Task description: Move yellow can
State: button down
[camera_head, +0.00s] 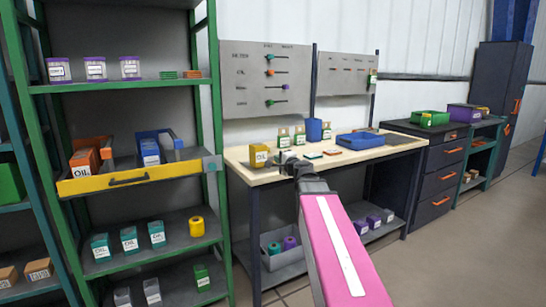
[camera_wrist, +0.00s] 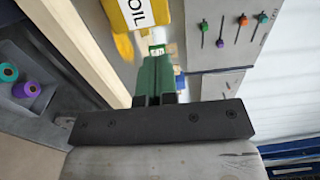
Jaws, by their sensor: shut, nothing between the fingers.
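A yellow can (camera_head: 259,155) with a white label stands on the light workbench top, near its left end. In the wrist view the yellow can (camera_wrist: 140,14) shows large at the top, cut off by the frame edge, with "OIL" on its label. My gripper (camera_head: 292,166) is just right of the can in the head view, over the bench's front edge. In the wrist view my gripper (camera_wrist: 154,99) is shut and empty, apart from the can. A yellow roll-shaped thing (camera_head: 196,228) stands on a lower shelf of the green rack.
The green rack (camera_head: 220,130) with a yellow-fronted drawer (camera_head: 90,185) is at the left.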

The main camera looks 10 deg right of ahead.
aim_at(261, 149)
jog(key=x, duration=1.3)
jog(key=shift+w+a, duration=0.1)
jog(key=shift+w, duration=0.05)
jog(key=x, duration=1.8)
jog(key=shift+w+a, duration=0.1)
jog(key=shift+w, duration=0.25)
jog(key=shift+s, duration=0.1)
